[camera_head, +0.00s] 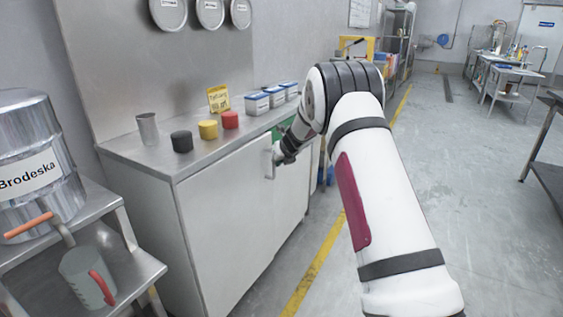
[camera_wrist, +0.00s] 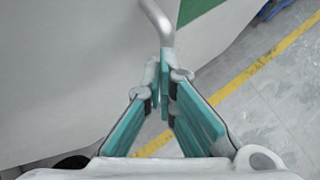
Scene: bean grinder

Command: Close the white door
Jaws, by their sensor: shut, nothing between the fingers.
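The white door (camera_head: 225,215) is on the front of a cabinet under the metal counter. A light metal handle (camera_head: 272,161) sticks out near its upper right part. I cannot tell from these views whether the door stands ajar. My gripper (camera_head: 279,158) is beside the handle, small and partly hidden by my wrist in the head view. In the wrist view, the teal fingers of my gripper (camera_wrist: 165,75) meet at their tips, with nothing held. The tips are right at the lower end of the curved handle (camera_wrist: 160,22); I cannot tell whether they touch.
The counter (camera_head: 160,158) holds a metal cup (camera_head: 147,130), black, yellow and red containers, a yellow sign and several blue-white boxes. A green surface (camera_wrist: 197,8) shows beyond the handle. A shelf (camera_head: 135,270) with a metal drum stands left. The floor at right is open.

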